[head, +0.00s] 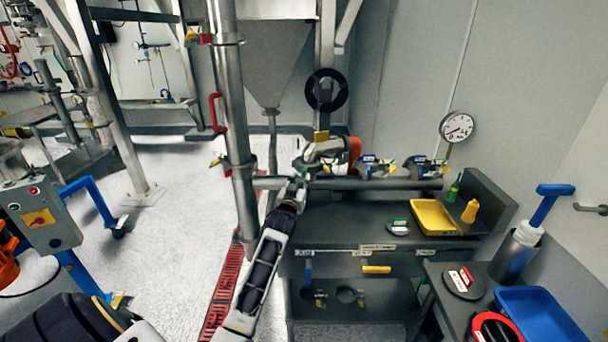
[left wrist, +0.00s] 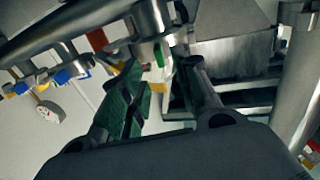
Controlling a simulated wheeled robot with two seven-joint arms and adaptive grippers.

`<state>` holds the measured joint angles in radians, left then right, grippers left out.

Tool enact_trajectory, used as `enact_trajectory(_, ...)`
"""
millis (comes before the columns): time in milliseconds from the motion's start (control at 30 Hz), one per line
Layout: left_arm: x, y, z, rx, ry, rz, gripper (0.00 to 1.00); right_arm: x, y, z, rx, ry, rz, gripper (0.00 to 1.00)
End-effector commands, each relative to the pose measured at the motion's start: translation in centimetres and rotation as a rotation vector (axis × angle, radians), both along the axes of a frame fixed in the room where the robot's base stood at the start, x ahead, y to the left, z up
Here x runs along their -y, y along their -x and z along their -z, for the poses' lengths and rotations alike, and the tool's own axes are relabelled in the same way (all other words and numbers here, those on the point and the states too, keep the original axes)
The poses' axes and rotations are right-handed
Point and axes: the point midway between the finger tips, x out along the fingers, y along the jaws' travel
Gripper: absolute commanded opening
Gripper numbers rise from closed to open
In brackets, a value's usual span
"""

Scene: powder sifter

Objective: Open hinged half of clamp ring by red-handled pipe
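The vertical steel pipe with red handles (head: 232,120) stands left of centre in the head view. A horizontal pipe (head: 390,184) runs to the right beside it, with valve and clamp fittings along it. My left gripper (head: 300,180) is at this pipe's left end, small and partly merged with the fittings. In the left wrist view its two fingers (left wrist: 165,100) are apart, with a gap between them. A metal ring-like fitting (left wrist: 150,22) with green and yellow parts sits just beyond the fingertips. I cannot tell whether its hinged half is open. My right gripper is not in view.
Below is a dark bench with a yellow tray (head: 433,217). A black handwheel (head: 326,90) is behind. A blue tray (head: 540,318) lies at lower right.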

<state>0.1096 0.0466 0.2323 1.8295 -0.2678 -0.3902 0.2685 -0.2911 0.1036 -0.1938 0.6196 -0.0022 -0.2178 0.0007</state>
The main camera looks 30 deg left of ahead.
Motion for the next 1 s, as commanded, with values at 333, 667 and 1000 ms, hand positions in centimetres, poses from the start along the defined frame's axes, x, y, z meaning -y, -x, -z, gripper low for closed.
enact_trajectory(333,-1.0,-2.9,-0.1,0.0,-0.001,0.0,0.31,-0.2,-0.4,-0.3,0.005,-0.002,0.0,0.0)
enact_trajectory(667,-1.8,-5.2,0.0,-0.001,0.0,0.0,0.31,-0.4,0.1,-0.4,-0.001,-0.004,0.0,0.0)
enact_trajectory(1000,-2.1,-5.9,0.0,0.0,0.0,0.0,0.31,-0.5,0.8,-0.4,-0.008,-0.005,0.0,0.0)
